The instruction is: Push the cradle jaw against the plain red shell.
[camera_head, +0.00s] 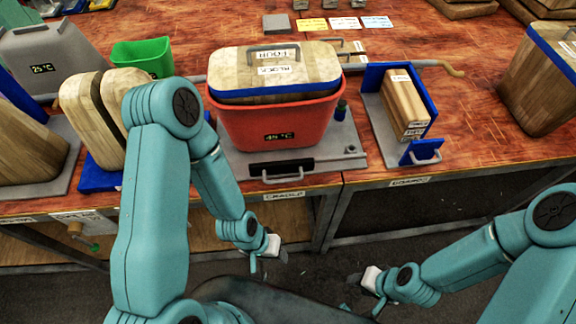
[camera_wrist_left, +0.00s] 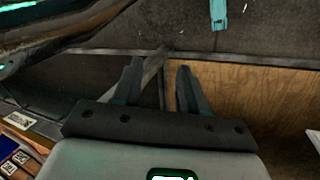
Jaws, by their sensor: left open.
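The plain red shell (camera_head: 262,130) stands upright on the grey cradle plate (camera_head: 345,150) in the head view, its display reading about 45 °C. A wooden block (camera_head: 230,67) with a dark blue band and a handle on top sits in its mouth. At the plate's front, above the CRADLE label, is a dark bar (camera_head: 262,168) with a grey pull handle (camera_head: 283,178); which piece is the jaw I cannot tell for sure. My left gripper (camera_head: 268,262) is open and empty, below the table edge; its fingers are apart in the left wrist view (camera_wrist_left: 160,68). My right gripper (camera_head: 366,292) hangs low too, its fingers unclear.
A wooden board stack (camera_head: 405,105) sits in a blue frame (camera_head: 425,155) to the right. A green bin (camera_head: 143,56), split wooden blocks (camera_head: 82,118) and a grey shell (camera_head: 45,58) stand to the left. The table's front edge lies between my grippers and the cradle.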

